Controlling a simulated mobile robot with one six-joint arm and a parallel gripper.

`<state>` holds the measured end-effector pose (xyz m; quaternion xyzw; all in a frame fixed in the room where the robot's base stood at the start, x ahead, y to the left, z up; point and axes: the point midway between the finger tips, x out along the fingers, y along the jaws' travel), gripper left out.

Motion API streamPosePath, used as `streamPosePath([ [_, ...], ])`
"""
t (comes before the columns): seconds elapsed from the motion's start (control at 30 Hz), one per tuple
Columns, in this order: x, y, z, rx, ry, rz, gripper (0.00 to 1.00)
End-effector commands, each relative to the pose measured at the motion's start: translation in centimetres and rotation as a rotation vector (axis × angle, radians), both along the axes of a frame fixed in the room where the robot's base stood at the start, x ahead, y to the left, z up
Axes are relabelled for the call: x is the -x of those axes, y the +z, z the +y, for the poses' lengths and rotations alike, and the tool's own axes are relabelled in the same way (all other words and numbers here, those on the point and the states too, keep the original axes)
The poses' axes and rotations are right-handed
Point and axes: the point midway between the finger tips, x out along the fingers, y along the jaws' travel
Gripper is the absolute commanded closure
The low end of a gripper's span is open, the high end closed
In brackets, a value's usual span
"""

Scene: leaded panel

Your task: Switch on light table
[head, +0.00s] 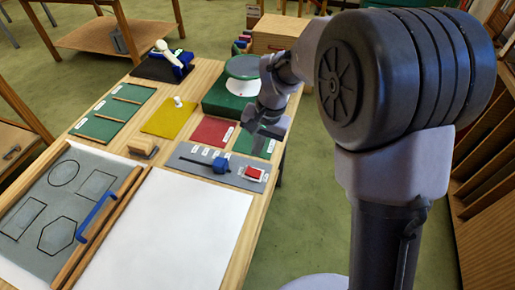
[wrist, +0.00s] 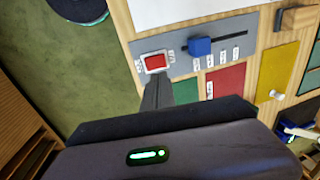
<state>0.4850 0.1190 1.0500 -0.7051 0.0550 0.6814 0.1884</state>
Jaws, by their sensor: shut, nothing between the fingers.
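A grey control panel (head: 205,163) lies on the wooden table along the far edge of a white sheet-like surface (head: 170,228). A red rocker switch (head: 253,173) in a white frame sits at the panel's right end; the wrist view shows the red switch (wrist: 155,62) too. A blue slider knob (head: 221,164) on a dark slot is left of it, also in the wrist view (wrist: 200,46). My gripper (head: 264,138) is shut and empty, above the green mat beyond the switch. In the wrist view its fingertips (wrist: 157,84) appear just below the switch; contact cannot be told.
Red (head: 213,131), yellow (head: 170,117) and green (head: 245,143) mats lie behind the panel. A grey board with outlined shapes (head: 60,205) and a blue handle (head: 97,213) lies left.

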Motion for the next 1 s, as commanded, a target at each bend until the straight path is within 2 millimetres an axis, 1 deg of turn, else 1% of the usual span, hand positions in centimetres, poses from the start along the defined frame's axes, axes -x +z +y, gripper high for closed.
streamPosePath([
  [0.03,0.0,-1.6,0.2,0.0,0.001,0.003,1.0],
  [0.1,-0.1,-3.1,0.4,0.001,0.0,0.003,1.0],
  [0.3,-0.4,-7.2,1.2,0.0,0.0,0.002,1.0],
  [0.4,-0.5,-8.6,1.5,0.001,0.0,0.001,1.0],
  [0.5,-0.6,-9.4,1.7,0.001,0.0,0.0,1.0],
  [0.6,-0.7,-9.8,1.7,0.0,0.0,-0.001,1.0],
  [0.9,-0.7,-9.8,1.8,0.001,-0.001,0.001,1.0],
  [1.0,-0.7,-9.6,2.0,0.031,0.002,0.016,1.0],
])
